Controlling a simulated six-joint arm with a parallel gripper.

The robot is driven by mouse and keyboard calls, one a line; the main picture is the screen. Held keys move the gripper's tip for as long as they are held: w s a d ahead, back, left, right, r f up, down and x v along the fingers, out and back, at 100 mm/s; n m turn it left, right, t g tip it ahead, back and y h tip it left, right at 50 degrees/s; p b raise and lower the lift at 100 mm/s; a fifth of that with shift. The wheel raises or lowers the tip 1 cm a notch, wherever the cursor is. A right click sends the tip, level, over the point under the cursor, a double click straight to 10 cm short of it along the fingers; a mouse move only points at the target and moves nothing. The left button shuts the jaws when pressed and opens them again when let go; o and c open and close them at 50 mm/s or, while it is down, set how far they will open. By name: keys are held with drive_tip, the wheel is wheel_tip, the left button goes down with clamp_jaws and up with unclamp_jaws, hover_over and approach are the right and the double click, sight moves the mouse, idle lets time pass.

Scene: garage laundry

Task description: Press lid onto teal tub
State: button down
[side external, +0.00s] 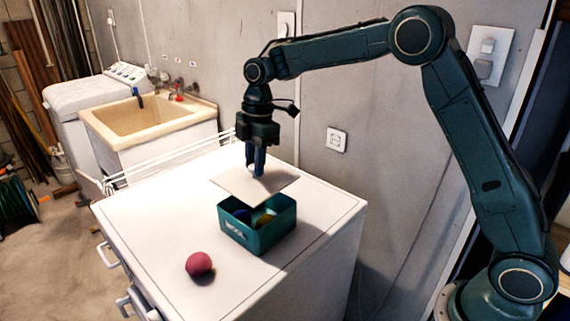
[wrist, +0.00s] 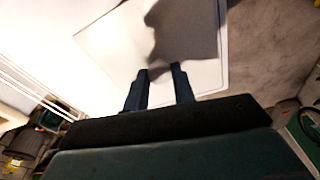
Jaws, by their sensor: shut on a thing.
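The teal tub (side external: 262,238) stands open on the white cabinet top, with a blue thing (side external: 242,215) and a yellowish thing (side external: 265,221) inside. The flat pale lid (side external: 232,186) is held above the tub, apart from its rim and slightly tilted. My gripper (side external: 255,172) is shut on the lid from above, near its middle. In the wrist view my gripper's fingers (wrist: 160,80) reach down onto the lid (wrist: 125,45), which fills much of the view and hides the tub. The grip point itself is hard to make out.
A dark pink ball (side external: 199,264) lies on the cabinet top (side external: 150,215) to the left of the tub. A beige sink (side external: 150,112) and a white washer stand behind. The grey wall (side external: 360,90) rises close behind the cabinet.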

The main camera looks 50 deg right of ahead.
sight(256, 179)
drive_tip(key=shift+f, duration=2.75)
drive_tip(key=shift+f, duration=0.65)
idle(1.0)
drive_tip(key=c, duration=0.6)
unclamp_jaws()
drive_tip(key=shift+r, duration=0.2)
drive_tip(key=shift+r, duration=3.35)
clamp_jaws()
